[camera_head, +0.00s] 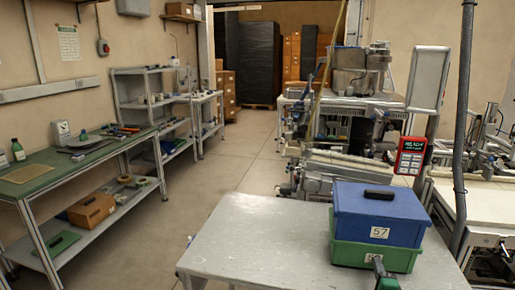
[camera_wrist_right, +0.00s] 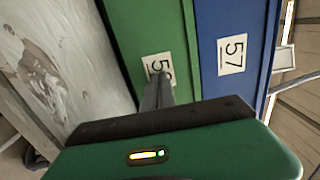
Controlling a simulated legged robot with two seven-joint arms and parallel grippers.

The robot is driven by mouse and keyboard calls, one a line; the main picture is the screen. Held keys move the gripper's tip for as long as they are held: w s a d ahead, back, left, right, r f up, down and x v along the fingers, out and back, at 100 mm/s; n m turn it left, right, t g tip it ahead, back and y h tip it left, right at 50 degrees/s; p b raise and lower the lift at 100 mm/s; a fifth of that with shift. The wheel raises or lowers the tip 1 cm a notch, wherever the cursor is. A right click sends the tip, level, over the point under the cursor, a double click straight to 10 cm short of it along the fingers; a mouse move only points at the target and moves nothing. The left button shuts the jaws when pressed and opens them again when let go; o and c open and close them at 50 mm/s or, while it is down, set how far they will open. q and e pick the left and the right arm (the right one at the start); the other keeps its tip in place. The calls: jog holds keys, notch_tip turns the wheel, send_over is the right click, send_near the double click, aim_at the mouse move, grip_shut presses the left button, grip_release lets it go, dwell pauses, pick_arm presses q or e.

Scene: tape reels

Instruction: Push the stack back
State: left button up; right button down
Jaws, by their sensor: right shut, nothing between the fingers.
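The stack stands on the right part of a grey table (camera_head: 250,240). It is a blue box (camera_head: 370,212) with a dark handle and a label reading 57, on top of a green box (camera_head: 345,254). In the right wrist view the blue box (camera_wrist_right: 235,25) and green box (camera_wrist_right: 135,30) appear turned sideways. My right gripper (camera_head: 377,262) is at the front of the green box, shut and empty. In the right wrist view its fingertips (camera_wrist_right: 160,82) cover part of the green box's label; I cannot tell whether they touch it. My left gripper is not in view.
The table left of the stack is clear. Machinery (camera_head: 345,165) stands behind the table, and a grey post (camera_head: 460,130) rises at right. A green-topped workbench (camera_head: 85,160) is across the aisle at left.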

jog(key=shift+b+x, duration=1.15)
jog(key=shift+x, duration=1.2)
jog(key=shift+b+x, duration=1.65)
jog(key=shift+x, duration=1)
jog(key=shift+w, duration=0.15)
jog(key=p+v, duration=0.2)
jog(key=v, duration=0.4)
jog(key=shift+r, duration=0.1)
jog(key=shift+s+a, duration=0.1)
jog(key=shift+s, duration=0.4)
jog(key=shift+f, duration=0.25)
